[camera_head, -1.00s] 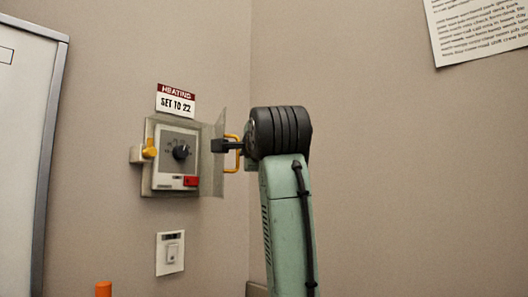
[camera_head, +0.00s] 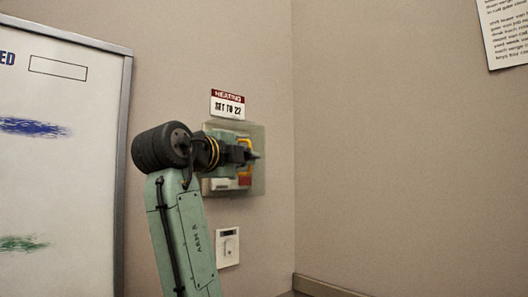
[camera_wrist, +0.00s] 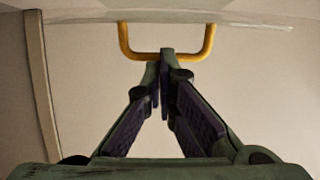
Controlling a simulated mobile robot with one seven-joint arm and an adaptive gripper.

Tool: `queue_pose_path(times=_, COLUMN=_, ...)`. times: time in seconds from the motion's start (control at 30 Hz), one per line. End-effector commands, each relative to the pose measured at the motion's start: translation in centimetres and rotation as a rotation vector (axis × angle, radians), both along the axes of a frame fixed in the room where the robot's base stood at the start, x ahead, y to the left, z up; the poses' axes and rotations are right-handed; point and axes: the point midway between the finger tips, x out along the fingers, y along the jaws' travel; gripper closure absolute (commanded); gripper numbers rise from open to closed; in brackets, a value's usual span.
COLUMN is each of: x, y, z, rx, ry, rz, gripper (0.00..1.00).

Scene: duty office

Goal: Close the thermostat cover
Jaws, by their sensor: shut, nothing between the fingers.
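The thermostat (camera_head: 222,185) is on the wall, mostly hidden behind my arm; its pale lower edge and red patch show. Its clear cover (camera_head: 257,183) overlaps the thermostat's front in the head view, swung in toward it; I cannot tell whether it is fully shut. The cover's yellow handle (camera_head: 246,170) is partly hidden by my gripper (camera_head: 256,156). In the wrist view the handle (camera_wrist: 208,42) sticks out from the cover (camera_wrist: 75,16). My gripper (camera_wrist: 160,54) is shut and empty, fingertips overlapping the handle's crossbar; contact is unclear.
A red and white heating sign (camera_head: 227,104) is above the thermostat, and a wall switch (camera_head: 228,246) is below. A whiteboard (camera_head: 75,150) hangs at left. A printed sheet (camera_head: 506,35) is at upper right. The wall right of the thermostat is clear.

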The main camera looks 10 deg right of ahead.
Motion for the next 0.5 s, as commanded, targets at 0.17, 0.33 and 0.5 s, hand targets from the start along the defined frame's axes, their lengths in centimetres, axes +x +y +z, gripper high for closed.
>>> queue_pose_path(times=0.17, x=0.9, y=1.6, z=0.1, rx=0.0, ry=0.001, rz=0.003, gripper=1.0)
queue_pose_path(times=0.33, x=1.4, y=2.4, z=0.1, rx=0.0, ry=0.0, rz=0.002, gripper=1.0)
queue_pose_path(times=0.5, x=1.7, y=2.7, z=0.1, rx=-0.001, ry=-0.001, rz=0.001, gripper=1.0)
